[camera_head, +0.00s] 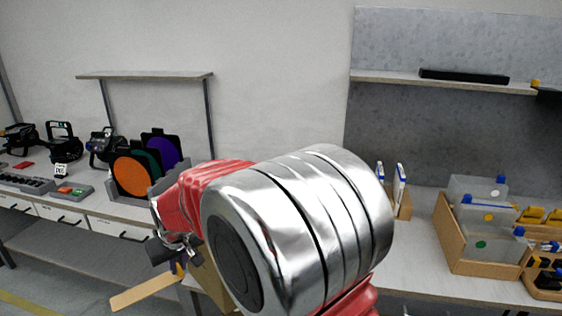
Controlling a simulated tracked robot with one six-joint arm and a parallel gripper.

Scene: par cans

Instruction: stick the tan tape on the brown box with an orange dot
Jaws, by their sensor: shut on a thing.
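My gripper (178,262) is low left of centre, in front of the left bench. It is shut on the tan tape (145,291), a flat strip that sticks out to the lower left. The held end of the strip is partly hidden by the gripper. A brown box (208,287) shows in part just right of the gripper, largely hidden behind my arm. No orange dot shows on its visible part, and I cannot tell whether the tape touches it.
The left bench holds stage lamps (64,142) and a rack of coloured discs (131,175). On the right bench, a wooden crate (452,240) holds clear bins with coloured dots, one orange (488,217). A shelf (440,83) hangs above. My arm hides the middle.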

